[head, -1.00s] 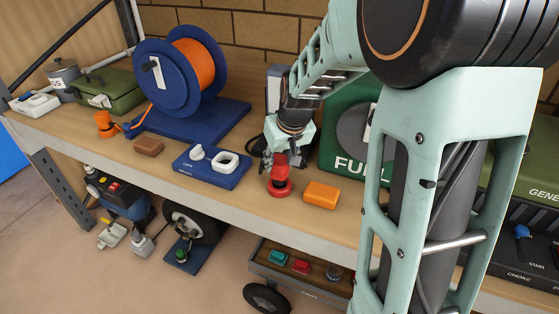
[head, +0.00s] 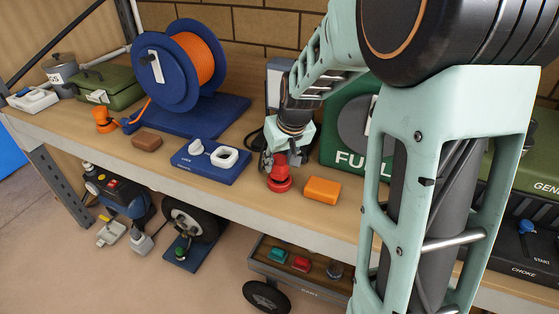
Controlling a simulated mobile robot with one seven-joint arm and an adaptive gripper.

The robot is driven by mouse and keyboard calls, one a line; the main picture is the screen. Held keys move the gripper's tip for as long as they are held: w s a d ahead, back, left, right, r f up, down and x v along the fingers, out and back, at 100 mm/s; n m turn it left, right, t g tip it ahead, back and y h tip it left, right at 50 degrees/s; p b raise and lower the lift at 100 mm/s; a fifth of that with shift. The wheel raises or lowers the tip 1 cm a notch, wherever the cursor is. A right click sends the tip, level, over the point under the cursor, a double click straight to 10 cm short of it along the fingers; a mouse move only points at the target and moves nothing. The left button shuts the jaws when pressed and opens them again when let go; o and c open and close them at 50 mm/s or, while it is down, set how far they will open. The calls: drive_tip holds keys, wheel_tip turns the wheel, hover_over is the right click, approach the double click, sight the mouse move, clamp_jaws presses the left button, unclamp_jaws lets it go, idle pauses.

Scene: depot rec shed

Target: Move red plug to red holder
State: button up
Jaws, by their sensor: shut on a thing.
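The red plug (head: 279,161) is on the bench, upright, close to the front edge. My gripper (head: 273,161) is shut on it from above; the fingers hide part of it. Directly under the plug is a round red base (head: 279,185), which looks like the red holder. Plug and base look in line and touching, but I cannot tell how deep the plug sits.
An orange block (head: 322,190) lies close on the right. A blue tray (head: 210,174) with white parts is on the left, with a brown block (head: 147,141) beyond it. A blue cable reel (head: 185,68) and a green FUEL can (head: 344,150) stand behind.

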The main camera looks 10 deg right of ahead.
drive_tip(key=shift+f, duration=0.15)
drive_tip(key=o, duration=1.2)
